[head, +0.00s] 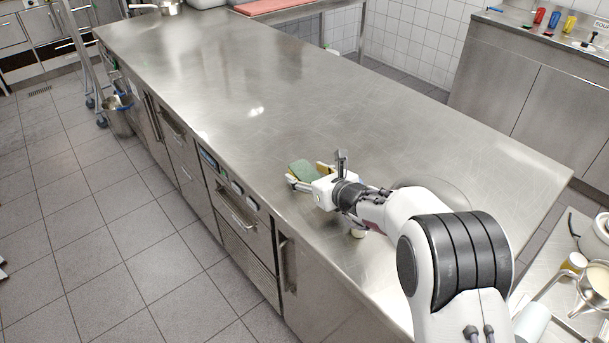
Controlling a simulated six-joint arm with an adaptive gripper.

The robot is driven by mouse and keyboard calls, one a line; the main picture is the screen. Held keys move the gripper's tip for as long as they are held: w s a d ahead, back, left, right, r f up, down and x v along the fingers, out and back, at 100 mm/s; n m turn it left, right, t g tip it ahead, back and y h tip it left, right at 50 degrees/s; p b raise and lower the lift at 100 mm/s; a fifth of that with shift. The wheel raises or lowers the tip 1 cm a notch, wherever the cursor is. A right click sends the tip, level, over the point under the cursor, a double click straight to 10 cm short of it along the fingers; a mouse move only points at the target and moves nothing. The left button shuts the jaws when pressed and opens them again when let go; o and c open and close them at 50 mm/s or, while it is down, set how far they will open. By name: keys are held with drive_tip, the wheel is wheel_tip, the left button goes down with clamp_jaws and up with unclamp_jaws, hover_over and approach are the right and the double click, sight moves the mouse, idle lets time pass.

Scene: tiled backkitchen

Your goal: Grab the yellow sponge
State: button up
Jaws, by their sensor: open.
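The sponge (302,170) lies on the steel counter, with a green top face and a little yellow showing along its edge. My gripper (307,178) is low over the counter at the sponge's near side, its fingers open. One finger shows at the sponge's left and the other at its right. The sponge appears to lie at or between the fingertips; whether they touch it I cannot tell. The gripper's body hides part of the sponge's near side.
The steel counter (250,75) is wide and clear beyond the sponge. A small pale item (358,233) is partly hidden under my arm. Pots and a jar (574,262) stand on a side surface at right. Colored bottles (554,19) stand on the back unit.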

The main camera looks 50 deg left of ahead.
drive_tip(key=shift+a+f, duration=0.2)
drive_tip(key=shift+a, duration=0.3)
drive_tip(key=c, duration=0.8)
